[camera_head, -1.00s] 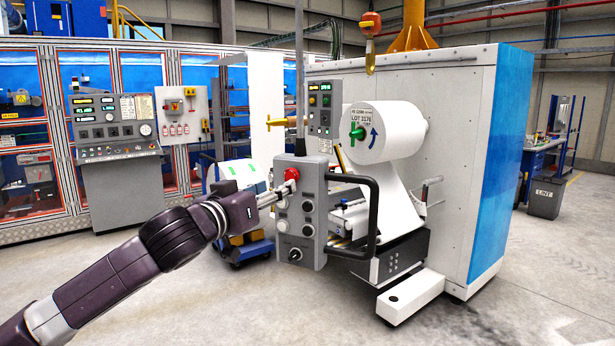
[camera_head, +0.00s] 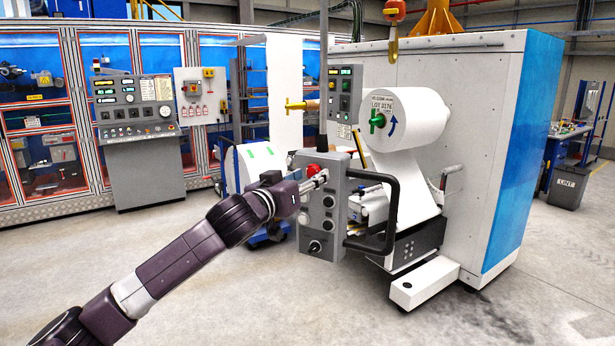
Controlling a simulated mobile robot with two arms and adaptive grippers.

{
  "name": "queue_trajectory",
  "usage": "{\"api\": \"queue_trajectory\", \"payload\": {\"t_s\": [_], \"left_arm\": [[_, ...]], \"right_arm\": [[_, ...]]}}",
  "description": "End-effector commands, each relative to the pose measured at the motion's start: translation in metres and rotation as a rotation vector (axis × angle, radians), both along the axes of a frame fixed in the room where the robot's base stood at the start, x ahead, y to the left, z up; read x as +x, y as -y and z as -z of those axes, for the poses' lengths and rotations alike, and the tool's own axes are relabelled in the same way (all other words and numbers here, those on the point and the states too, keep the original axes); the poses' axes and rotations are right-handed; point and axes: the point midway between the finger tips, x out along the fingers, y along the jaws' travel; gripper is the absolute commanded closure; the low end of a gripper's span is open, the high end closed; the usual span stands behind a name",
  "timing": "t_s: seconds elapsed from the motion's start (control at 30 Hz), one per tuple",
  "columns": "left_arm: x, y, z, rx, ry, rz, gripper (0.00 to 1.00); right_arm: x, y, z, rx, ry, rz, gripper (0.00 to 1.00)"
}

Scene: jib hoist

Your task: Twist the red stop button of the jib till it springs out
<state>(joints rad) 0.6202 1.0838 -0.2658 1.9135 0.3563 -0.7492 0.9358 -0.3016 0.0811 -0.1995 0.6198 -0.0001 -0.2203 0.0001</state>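The grey jib control box (camera_head: 322,222) hangs from a pole in the middle of the head view, with a black handle bar on its right side. It looks slightly tilted. The red stop button (camera_head: 312,170) sits near the top of its front face. My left gripper (camera_head: 322,178) reaches in from the lower left, its fingertips at the red button and partly covering its lower part. The fingers look close together; I cannot tell if they grip the button or only touch it. My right gripper is not in view.
A white machine with a paper roll (camera_head: 408,118) stands close behind the box on the right. A grey control console (camera_head: 140,125) and a blue panelled line stand at the back left. The floor at the front (camera_head: 270,300) is clear.

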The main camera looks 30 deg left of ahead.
Motion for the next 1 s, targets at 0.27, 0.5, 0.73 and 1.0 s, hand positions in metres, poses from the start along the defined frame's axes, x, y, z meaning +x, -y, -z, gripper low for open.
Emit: {"api": "queue_trajectory", "payload": {"t_s": [0.27,0.5,0.73,1.0], "left_arm": [[0.000,0.000,0.000,0.000,0.000,0.000,0.89],[0.000,0.000,0.000,0.007,-0.001,0.000,0.98],[0.000,-0.001,-0.002,0.085,-0.007,0.000,0.98],[0.000,-0.002,-0.002,0.272,-0.026,-0.001,0.98]], "right_arm": [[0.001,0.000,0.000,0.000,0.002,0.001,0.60],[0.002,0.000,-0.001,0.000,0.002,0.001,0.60],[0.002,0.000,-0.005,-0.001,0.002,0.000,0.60],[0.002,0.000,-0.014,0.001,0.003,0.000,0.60]]}}
